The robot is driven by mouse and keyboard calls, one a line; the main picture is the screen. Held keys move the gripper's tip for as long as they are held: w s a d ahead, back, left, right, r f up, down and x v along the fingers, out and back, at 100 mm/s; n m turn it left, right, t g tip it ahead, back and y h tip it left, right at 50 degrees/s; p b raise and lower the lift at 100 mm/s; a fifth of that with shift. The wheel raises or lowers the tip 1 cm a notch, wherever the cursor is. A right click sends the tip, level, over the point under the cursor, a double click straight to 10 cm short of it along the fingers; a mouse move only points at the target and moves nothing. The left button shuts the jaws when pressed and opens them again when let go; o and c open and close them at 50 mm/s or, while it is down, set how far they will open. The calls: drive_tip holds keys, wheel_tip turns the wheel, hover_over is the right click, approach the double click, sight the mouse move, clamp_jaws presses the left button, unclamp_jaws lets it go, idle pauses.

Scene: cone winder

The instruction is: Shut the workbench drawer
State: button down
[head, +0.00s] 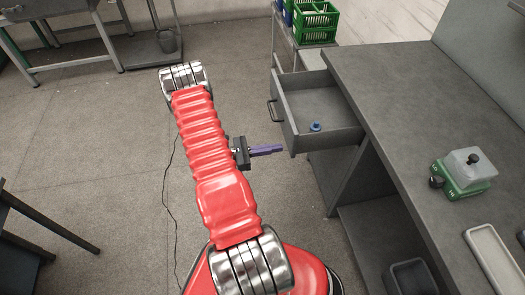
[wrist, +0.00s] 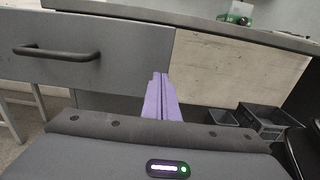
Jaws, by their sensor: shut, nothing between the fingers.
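The grey workbench drawer (head: 325,138) stands pulled out from the left side of the workbench (head: 400,100), with its inside showing. A small blue object (head: 315,127) lies in it. The drawer's dark bar handle (head: 271,110) is on its front, and the front (wrist: 110,75) and handle (wrist: 57,53) fill the left of the wrist view. My gripper (head: 281,149) has purple fingers, shut and empty, close by the drawer's near front corner. In the wrist view the fingertips (wrist: 160,76) overlap the right end of the drawer front. I cannot tell whether they touch it.
A green-based device (head: 465,175) and a pale tray (head: 492,258) sit on the worktop. Dark bins (wrist: 262,121) stand under the bench. Green crates (head: 316,22) are on a cart behind the drawer. The floor to the left is open, with a thin cable (head: 167,195) on it.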

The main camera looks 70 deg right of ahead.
sight(291, 146)
drive_tip(key=shift+x, duration=1.7)
drive_tip(key=shift+a, duration=0.2)
drive_tip(key=shift+d, duration=0.2)
drive_tip(key=shift+s, duration=0.1)
